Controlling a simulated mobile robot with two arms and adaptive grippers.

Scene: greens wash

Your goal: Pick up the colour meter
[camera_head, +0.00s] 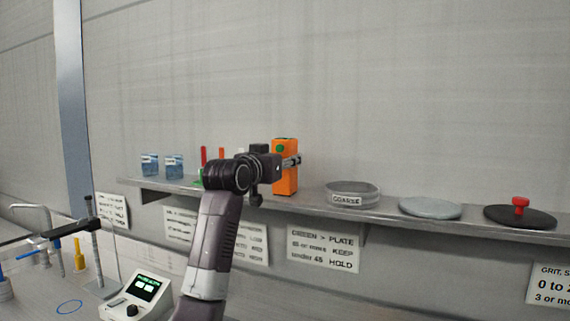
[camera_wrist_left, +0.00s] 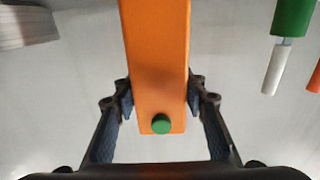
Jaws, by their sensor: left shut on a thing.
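The colour meter (camera_head: 285,178) is an upright orange box with a green button near its top, at the shelf. It also fills the upper middle of the left wrist view (camera_wrist_left: 156,60), where its green button shows close to me. My left gripper (camera_head: 291,160) reaches it from the left, and its fingers (camera_wrist_left: 160,98) press on both sides of the orange body. I cannot tell whether the meter's base touches the shelf. My right gripper is in neither view.
The wall shelf (camera_head: 385,212) also holds blue packs (camera_head: 173,166), a dish marked COARSE (camera_head: 352,195), a grey disc (camera_head: 430,208) and a black lid with a red knob (camera_head: 520,209). Red and green items stand left of the meter, partly behind my arm. A display device (camera_head: 143,292) sits below.

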